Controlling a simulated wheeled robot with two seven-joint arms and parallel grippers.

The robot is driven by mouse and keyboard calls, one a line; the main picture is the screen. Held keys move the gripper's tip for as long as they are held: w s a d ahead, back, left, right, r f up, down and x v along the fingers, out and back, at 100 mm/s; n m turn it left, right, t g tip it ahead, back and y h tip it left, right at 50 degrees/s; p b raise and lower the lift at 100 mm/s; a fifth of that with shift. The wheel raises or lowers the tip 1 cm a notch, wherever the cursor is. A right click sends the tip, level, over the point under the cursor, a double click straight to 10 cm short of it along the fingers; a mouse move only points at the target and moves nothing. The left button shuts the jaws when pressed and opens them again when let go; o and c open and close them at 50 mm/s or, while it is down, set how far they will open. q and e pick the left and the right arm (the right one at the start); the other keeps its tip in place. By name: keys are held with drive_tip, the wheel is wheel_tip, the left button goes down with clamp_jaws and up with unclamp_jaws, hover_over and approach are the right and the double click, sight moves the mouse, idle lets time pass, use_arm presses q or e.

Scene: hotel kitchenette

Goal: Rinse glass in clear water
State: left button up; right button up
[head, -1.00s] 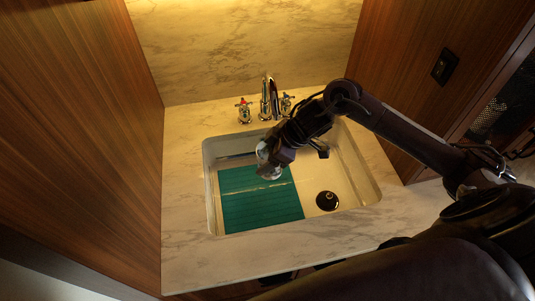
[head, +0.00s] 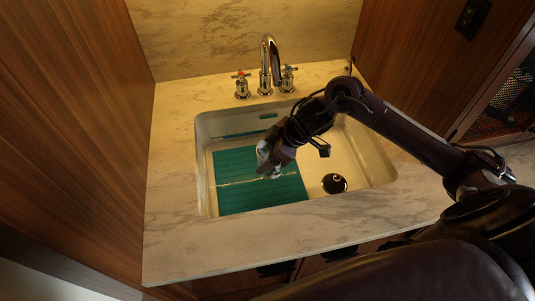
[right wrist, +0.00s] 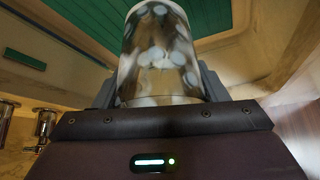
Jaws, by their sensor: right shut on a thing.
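The glass (head: 263,158) is clear with whitish round spots. It is held in my right gripper (head: 272,164), over the left part of the sink (head: 367,150). In the right wrist view the glass (right wrist: 160,50) stands between the two fingers of the gripper (right wrist: 160,88), which press on its sides. The chrome faucet (head: 269,62) rises behind the sink, with its spout behind and above the gripper. I see no clear stream of water from it. My left gripper is not in view.
A teal ridged mat (head: 240,190) lies on the left of the sink floor, with a pale streak across it. A black drain (head: 334,183) is at the right. A red-marked tap handle (head: 241,84) stands left of the spout. Wooden walls (head: 75,130) flank the marble counter (head: 175,225).

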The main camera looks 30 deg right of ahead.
drive_tip(key=shift+f+b, duration=2.65)
drive_tip(key=shift+f, duration=2.55)
drive_tip(key=shift+w+a+r, duration=0.1)
drive_tip(key=shift+w+a, duration=0.05)
drive_tip(key=shift+a, duration=0.5)
drive_tip(key=shift+w+a+p, duration=0.25)
drive_tip(key=shift+a+p, duration=0.1)
drive_tip(key=shift+a, duration=0.55)
drive_tip(key=shift+w+a+p, duration=0.25)
drive_tip(key=shift+a+p, duration=0.1)
drive_tip(key=shift+a, duration=0.5)
drive_tip(key=shift+s+d+p, duration=0.2)
drive_tip(key=shift+d+p, duration=0.05)
drive_tip(key=shift+d, duration=0.55)
drive_tip(key=shift+s+d+p, duration=0.2)
drive_tip(key=shift+s+d, duration=0.05)
drive_tip(key=shift+d, duration=0.6)
drive_tip(key=shift+s+d+p, duration=0.2)
drive_tip(key=shift+d+p, duration=0.05)
drive_tip(key=shift+d, duration=0.55)
wheel_tip(320, 180, up, 22)
drive_tip(key=p, duration=1.9)
drive_tip(key=shift+a, duration=0.1)
